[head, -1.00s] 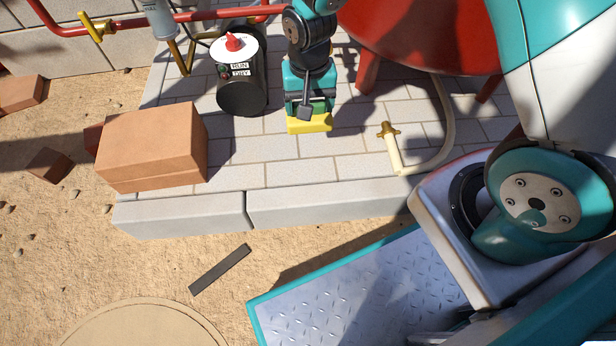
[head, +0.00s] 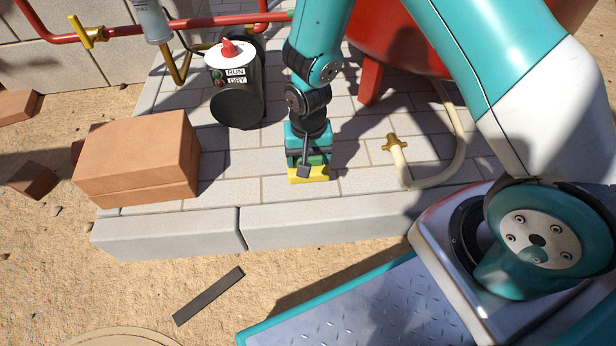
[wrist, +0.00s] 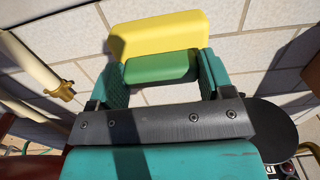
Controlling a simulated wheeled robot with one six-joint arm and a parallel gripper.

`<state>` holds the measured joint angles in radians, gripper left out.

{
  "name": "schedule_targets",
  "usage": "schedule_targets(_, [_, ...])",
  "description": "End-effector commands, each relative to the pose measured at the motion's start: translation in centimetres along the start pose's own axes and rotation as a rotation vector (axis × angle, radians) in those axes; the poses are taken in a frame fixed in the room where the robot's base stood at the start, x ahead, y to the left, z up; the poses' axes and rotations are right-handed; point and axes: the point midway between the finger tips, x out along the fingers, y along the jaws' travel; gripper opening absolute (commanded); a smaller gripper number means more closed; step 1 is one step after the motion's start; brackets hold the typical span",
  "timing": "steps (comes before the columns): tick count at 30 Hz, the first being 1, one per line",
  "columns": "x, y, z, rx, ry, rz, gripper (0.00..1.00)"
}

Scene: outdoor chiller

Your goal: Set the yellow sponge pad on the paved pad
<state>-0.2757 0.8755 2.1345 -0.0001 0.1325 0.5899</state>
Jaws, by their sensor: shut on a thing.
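The yellow sponge pad (head: 309,174) has a green layer and shows at the tip of my gripper in the head view. My gripper (head: 308,160) points down and is shut on the pad's green part. In the wrist view the yellow face of the sponge pad (wrist: 160,34) lies beyond the fingers, with the green part between them. The paved pad (head: 235,191) of pale blocks is right below the sponge, near its front edge. I cannot tell whether the sponge touches the paving.
A black pump (head: 236,98) with a red knob stands behind left. A hose with a brass fitting (head: 395,144) lies to the right. Clear paving lies around the sponge.

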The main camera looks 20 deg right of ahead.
Motion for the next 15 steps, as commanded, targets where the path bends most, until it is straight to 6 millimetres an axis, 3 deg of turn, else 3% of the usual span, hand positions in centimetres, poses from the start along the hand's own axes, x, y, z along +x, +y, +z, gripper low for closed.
schedule_targets(14, [5.0,0.0,0.0,0.0,0.001,0.0,0.52])
schedule_targets(15, [5.0,0.0,-0.1,0.0,0.001,-0.001,0.48])
